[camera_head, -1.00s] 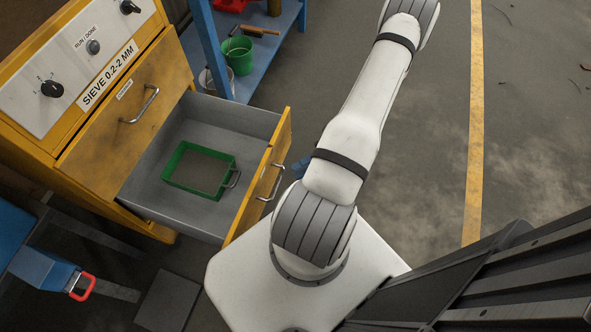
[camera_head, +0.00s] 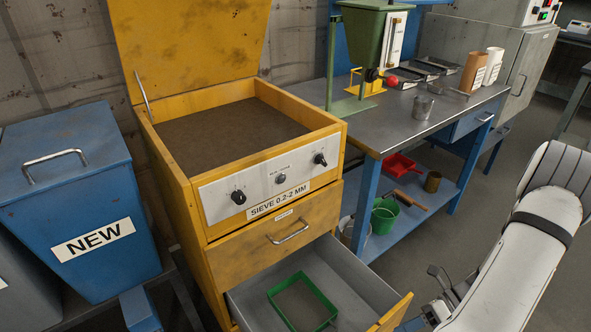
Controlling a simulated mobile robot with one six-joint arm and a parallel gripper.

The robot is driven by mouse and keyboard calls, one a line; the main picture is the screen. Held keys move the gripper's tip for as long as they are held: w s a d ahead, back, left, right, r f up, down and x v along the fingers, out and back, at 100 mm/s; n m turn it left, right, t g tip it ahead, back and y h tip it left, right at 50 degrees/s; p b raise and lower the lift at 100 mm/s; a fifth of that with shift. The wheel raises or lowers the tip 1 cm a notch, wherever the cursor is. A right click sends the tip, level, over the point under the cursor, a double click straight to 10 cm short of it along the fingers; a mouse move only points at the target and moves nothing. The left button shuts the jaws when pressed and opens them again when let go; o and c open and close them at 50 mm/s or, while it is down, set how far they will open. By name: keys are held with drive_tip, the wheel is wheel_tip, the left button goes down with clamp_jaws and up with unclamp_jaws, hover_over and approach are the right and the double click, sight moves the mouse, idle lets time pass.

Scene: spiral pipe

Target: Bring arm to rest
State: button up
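My white arm (camera_head: 525,265) rises at the lower right of the head view, with its grey ribbed joint at the right edge. A dark grey part, which looks like my gripper (camera_head: 440,288), shows beside the arm's lower left. It is small and partly hidden by the arm, so I cannot tell whether its fingers are open or shut. No held thing shows there. It appears just right of the open drawer (camera_head: 398,310) of the yellow sieve machine (camera_head: 190,210). A green tray (camera_head: 322,296) lies in that drawer.
A blue bin (camera_head: 75,195) labelled NEW stands left of the sieve machine, whose lid is up. A workbench (camera_head: 400,125) stands behind, with a green funnel stand (camera_head: 362,45) on top and a green bucket (camera_head: 384,216) on its lower shelf. Open floor (camera_head: 470,205) lies right of the bench.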

drive_tip(key=a+r+n+t+h+p, duration=0.1)
drive_tip(key=a+r+n+h+p, duration=0.3)
drive_tip(key=r+n, duration=0.6)
drive_tip(key=w+a+r+n+t+h+p, duration=0.1)
drive_tip(key=a+r+n+h+p, duration=0.3)
drive_tip(key=r+n, duration=0.6)
drive_tip(key=a+r+n+t+h+p, duration=0.2)
drive_tip(key=r+n, duration=0.8)
drive_tip(key=r, duration=1.1)
drive_tip(key=a+h+p, duration=0.2)
drive_tip(key=a+p, duration=0.2)
drive_tip(key=p, duration=0.1)
drive_tip(key=shift+w+r, duration=0.15)
drive_tip(key=shift+w, duration=0.1)
